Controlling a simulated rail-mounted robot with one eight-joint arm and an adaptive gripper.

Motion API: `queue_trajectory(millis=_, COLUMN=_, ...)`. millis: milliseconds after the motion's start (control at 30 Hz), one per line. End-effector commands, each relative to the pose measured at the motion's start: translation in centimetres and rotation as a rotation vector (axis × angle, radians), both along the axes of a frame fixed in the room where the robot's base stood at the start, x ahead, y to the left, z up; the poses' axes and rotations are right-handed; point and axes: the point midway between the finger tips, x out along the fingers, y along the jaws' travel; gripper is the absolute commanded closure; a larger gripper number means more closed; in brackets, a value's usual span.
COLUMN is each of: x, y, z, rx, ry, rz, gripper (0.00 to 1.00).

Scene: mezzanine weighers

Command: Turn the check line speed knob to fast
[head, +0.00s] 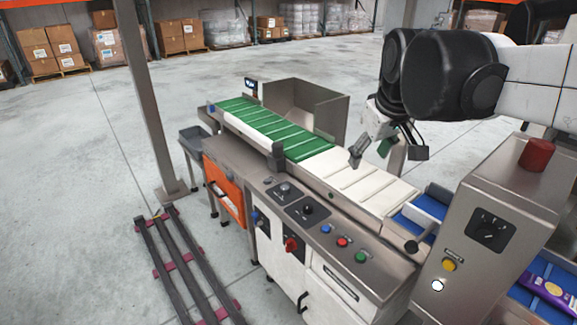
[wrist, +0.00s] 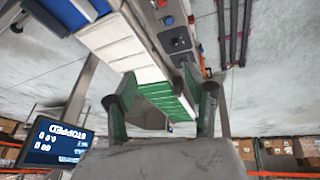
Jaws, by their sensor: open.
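The labels are too small to read, so I cannot tell which is the check line speed knob. One panel knob (wrist: 177,43) also shows in the wrist view. My gripper (head: 388,151) is open and empty above the belt, to the right of the panel knobs and apart from them. Its two fingers (wrist: 162,88) are spread in the wrist view.
The green-and-white belt (head: 300,150) runs below my gripper. Blue, red and green buttons (head: 343,242) line the panel front. A red button (head: 536,154) tops the cabinet. A steel post (head: 147,100) stands at left. A display (wrist: 58,142) reads STOPPED.

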Motion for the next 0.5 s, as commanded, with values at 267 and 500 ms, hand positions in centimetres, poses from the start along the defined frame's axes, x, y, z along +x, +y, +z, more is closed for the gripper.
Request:
queue_trajectory(millis=267, x=8.1, y=2.8, z=0.5, rx=-0.061, ry=0.066, rz=0.161, gripper=0.52)
queue_trajectory(millis=500, x=14.6, y=5.5, z=-0.6, rx=-0.108, ry=0.122, rz=0.304, gripper=0.52)
